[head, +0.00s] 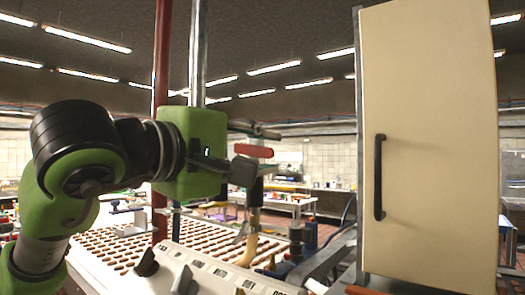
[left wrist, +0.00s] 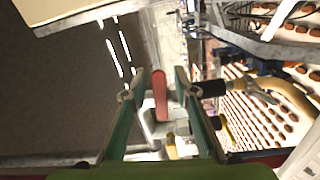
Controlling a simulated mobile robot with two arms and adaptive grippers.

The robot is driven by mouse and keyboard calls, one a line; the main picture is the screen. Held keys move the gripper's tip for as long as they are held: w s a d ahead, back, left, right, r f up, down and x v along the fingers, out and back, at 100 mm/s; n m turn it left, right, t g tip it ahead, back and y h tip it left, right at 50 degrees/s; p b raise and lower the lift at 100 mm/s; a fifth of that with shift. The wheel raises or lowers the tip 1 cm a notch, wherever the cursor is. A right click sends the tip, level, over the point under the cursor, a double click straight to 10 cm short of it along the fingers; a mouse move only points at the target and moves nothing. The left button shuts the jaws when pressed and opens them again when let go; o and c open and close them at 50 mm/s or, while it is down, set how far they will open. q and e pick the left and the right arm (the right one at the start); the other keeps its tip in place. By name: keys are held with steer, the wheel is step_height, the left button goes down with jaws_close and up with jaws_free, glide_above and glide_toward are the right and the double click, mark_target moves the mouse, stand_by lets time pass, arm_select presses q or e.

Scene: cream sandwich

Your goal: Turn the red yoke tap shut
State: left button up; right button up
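The red yoke tap (head: 253,150) shows in the head view as a short red bar lying roughly level, in front of a pale upright pipe. In the left wrist view the red bar (left wrist: 160,95) stands lengthwise between the two fingers. My left gripper (head: 262,152) is open, with one finger above the bar and one below it in the head view. In the left wrist view the fingers of my left gripper (left wrist: 161,82) show gaps on both sides of the bar; I see no contact. My right gripper is not in view.
A tall cream door (head: 430,140) with a black handle (head: 378,177) stands close on the right. A white panel with black knobs (head: 147,262) is at the front. A tan hose (head: 249,248) hangs below the tap.

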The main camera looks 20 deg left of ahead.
arm_select(q)
jaws_close()
steer(key=shift+r+n+b, duration=0.1)
steer(key=shift+n+b, duration=0.4)
steer(key=shift+b, duration=0.3)
steer(key=shift+r+n, duration=0.25)
steer(key=shift+n, duration=0.05)
steer(key=shift+o, duration=1.5)
jaws_free()
